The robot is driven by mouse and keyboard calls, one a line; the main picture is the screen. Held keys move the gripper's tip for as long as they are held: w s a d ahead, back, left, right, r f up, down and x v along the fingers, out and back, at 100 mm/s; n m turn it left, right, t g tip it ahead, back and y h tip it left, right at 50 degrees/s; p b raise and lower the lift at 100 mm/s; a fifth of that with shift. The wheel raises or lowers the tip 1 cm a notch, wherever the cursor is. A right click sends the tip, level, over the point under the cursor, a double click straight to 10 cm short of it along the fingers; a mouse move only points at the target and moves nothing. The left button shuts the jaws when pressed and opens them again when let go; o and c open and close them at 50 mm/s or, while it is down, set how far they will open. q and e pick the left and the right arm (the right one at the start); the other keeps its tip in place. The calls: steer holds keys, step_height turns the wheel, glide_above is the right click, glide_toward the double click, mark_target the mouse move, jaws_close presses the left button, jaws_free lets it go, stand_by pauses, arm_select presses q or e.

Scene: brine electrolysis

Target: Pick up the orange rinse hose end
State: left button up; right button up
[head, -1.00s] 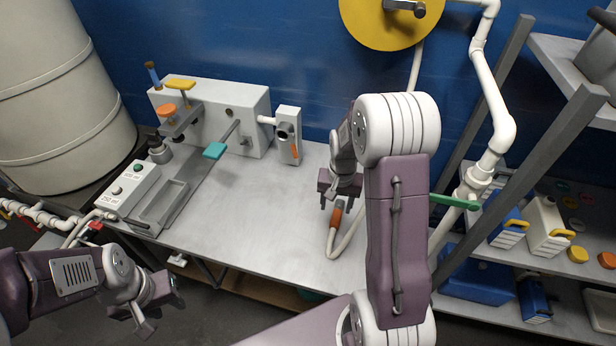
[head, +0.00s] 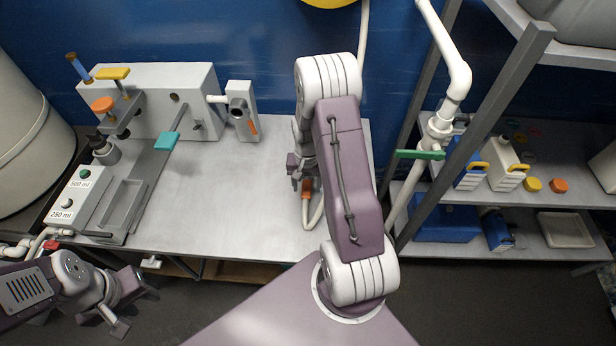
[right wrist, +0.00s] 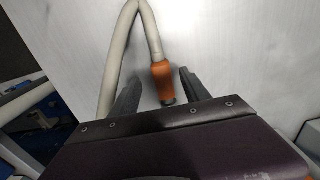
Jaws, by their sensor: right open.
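The orange rinse hose end (head: 307,187) lies on the grey bench, joined to a cream hose that loops towards the front edge. In the right wrist view the orange end (right wrist: 161,76) with its metal tip lies between the two dark fingers of my right gripper (right wrist: 160,92). The gripper is open, with gaps visible on both sides of the hose end. In the head view my right gripper (head: 300,184) is right at the hose end, partly hidden by my arm. My left gripper (head: 134,308) is open and empty, low at the left in front of the bench.
The bench (head: 235,195) is clear left of the hose. A grey apparatus with a teal handle (head: 167,142) and a button box (head: 78,197) stand at its left. A white pipe with a green lever (head: 420,154) and a shelf rack (head: 540,207) stand at the right.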

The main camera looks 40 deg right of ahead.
mark_target(306, 192)
step_height(306, 192, down, 3)
steer(key=shift+a+r, duration=0.1)
steer(key=shift+w+f, duration=0.25)
steer(key=shift+f, duration=0.05)
steer(key=shift+s+r, duration=0.1)
steer(key=shift+s, duration=0.05)
steer(key=c, duration=0.5)
jaws_close()
steer(key=r, duration=0.4)
steer(key=shift+s+d+r, duration=0.1)
steer(key=shift+d+r, duration=0.2)
steer(key=shift+d, duration=0.05)
steer(key=s+d+r, duration=0.6)
steer(key=s+d, duration=0.1)
steer(key=d, duration=0.1)
steer(key=shift+s+d+r, duration=0.15)
steer(key=shift+r, duration=0.05)
